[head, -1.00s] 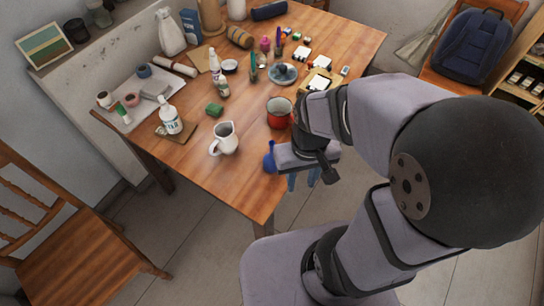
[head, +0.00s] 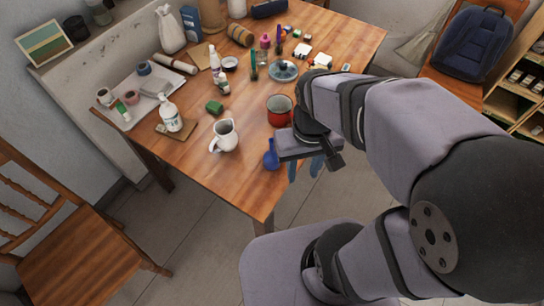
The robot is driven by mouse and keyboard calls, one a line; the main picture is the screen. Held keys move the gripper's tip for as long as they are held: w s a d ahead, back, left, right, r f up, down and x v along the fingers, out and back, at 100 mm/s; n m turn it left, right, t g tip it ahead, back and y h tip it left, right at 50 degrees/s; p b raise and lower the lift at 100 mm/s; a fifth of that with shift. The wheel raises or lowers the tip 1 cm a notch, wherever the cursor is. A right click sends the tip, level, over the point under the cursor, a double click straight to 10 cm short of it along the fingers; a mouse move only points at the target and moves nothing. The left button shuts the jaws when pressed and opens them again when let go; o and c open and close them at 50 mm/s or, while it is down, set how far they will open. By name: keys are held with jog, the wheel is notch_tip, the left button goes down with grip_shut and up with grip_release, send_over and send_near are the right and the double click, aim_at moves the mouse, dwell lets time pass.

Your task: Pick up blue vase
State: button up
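The blue vase (head: 271,156) stands upright on the wooden table near its front right edge, with a round body and a narrow neck. My gripper (head: 305,168) is just to the right of the vase, with its fingers pointing down beyond the table edge in the picture. Its two bluish fingers show below the grey gripper body with a gap between them. It looks open and empty. A narrow strip of table shows between the vase and the fingers.
A white jug (head: 225,135) stands left of the vase, and a red pot (head: 279,110) stands behind it. A green block (head: 214,107) and a white bottle (head: 170,115) are farther left. The front table corner is clear. A wooden chair (head: 85,250) stands at lower left.

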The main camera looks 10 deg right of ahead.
jog(key=n+t+h+b, duration=0.7)
jog(key=n+h, duration=1)
jog(key=n, duration=0.5)
send_over(272, 152)
jog(key=a, duration=0.4)
jog(key=shift+g, duration=0.3)
jog(key=f, duration=0.7)
jog(key=d+f, duration=0.1)
jog(key=f, duration=0.3)
jog(key=shift+s+f+p, duration=0.25)
jog(key=shift+f+p, duration=0.05)
jog(key=p+x, duration=0.3)
jog(key=x, duration=0.4)
